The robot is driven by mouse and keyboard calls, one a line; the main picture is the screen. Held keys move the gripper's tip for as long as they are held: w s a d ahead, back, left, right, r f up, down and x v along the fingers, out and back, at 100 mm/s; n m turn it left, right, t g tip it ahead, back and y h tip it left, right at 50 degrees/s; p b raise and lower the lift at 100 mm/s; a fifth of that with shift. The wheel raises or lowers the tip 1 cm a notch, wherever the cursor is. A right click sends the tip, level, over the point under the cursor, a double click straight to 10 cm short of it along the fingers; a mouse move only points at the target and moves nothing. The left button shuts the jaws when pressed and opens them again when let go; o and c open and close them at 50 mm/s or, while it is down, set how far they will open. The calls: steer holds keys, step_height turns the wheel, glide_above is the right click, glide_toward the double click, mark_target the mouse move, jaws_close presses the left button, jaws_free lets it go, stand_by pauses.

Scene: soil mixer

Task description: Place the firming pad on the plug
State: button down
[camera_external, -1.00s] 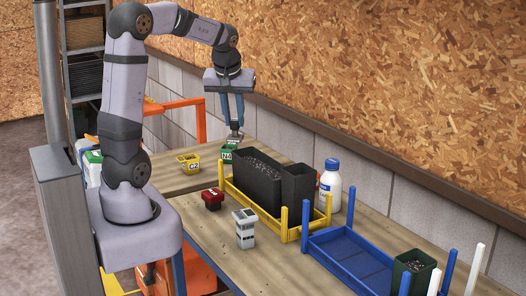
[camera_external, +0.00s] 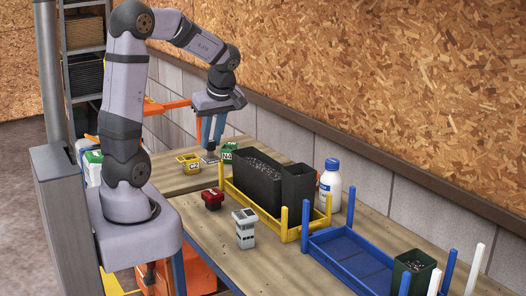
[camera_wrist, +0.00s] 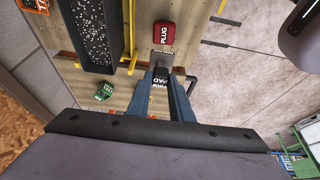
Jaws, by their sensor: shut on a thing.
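My gripper (camera_external: 210,150) is shut on the firming pad (camera_external: 209,159), a small grey piece held between the blue fingers. In the wrist view my gripper (camera_wrist: 162,95) holds the pad (camera_wrist: 160,82), and the lettering "PAD" shows on its dark face. The red plug (camera_external: 212,199) stands on the bench, apart from the pad and nearer the external camera. In the wrist view the plug (camera_wrist: 164,32), labelled "PLUG", lies beyond the pad.
A yellow C2 block (camera_external: 188,163) and a green N4 block (camera_external: 229,150) flank my gripper. Black soil bins (camera_external: 262,180) stand in a yellow rack (camera_external: 262,219). A grey-white block (camera_external: 245,229), a white bottle (camera_external: 330,186) and a blue rack (camera_external: 350,255) are farther right.

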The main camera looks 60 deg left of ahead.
mark_target(215, 159)
step_height(215, 159, down, 8)
steer(key=shift+f+p, duration=0.1)
steer(key=shift+p, duration=0.6)
steer(key=shift+f, duration=0.5)
steer(key=shift+f, duration=0.2)
steer(key=c, duration=1.6)
jaws_free()
steer(key=shift+r, duration=0.15)
steer(key=shift+r, duration=0.15)
steer(key=shift+w+d+r, duration=0.1)
steer(key=shift+d+r, duration=0.05)
steer(key=shift+r, duration=0.15)
steer(key=b+v, duration=0.1)
steer(key=v, duration=1)
steer(key=shift+r+b, duration=0.1)
steer(key=shift+b, duration=0.25)
